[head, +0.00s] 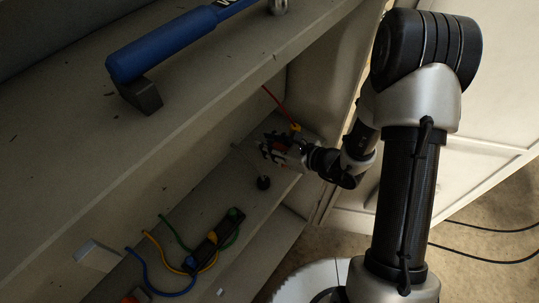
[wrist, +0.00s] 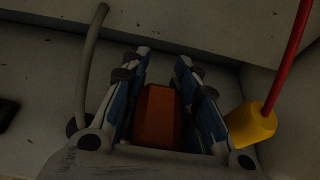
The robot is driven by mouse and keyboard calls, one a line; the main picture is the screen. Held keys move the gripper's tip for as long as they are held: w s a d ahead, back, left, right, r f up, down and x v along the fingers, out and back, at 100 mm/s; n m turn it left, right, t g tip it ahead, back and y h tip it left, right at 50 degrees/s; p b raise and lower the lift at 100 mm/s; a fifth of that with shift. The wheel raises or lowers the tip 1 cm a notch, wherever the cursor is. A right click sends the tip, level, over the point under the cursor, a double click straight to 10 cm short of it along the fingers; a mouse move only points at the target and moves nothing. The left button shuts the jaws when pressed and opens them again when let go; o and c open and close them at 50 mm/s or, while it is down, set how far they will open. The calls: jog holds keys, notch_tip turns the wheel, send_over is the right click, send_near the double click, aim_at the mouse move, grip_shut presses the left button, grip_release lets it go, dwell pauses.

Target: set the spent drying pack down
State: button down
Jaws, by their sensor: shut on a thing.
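The spent drying pack is an orange-red block (wrist: 158,118) between the two fingers of my gripper (wrist: 160,80) in the wrist view. The fingers, with blue pads, are shut on it from both sides. In the head view my gripper (head: 272,150) is low over the far end of the lower shelf (head: 237,195), and only a small red patch of the pack (head: 279,145) shows between the fingers. I cannot tell whether the pack touches the shelf.
A yellow plug (wrist: 252,124) with a red cable stands close right of my gripper. A grey cable (wrist: 90,60) rises at its left. A black knob (head: 263,183) and a block with coloured leads (head: 205,247) are on the lower shelf. A blue-handled tool (head: 165,45) lies on the upper shelf.

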jog(key=shift+f+b, duration=0.6)
jog(key=shift+f, duration=1.6)
jog(key=shift+f, duration=0.25)
jog(key=c, duration=1.5)
grip_release()
jog(key=shift+r, duration=0.1)
jog(key=shift+c, duration=0.2)
jog(key=shift+r, duration=0.15)
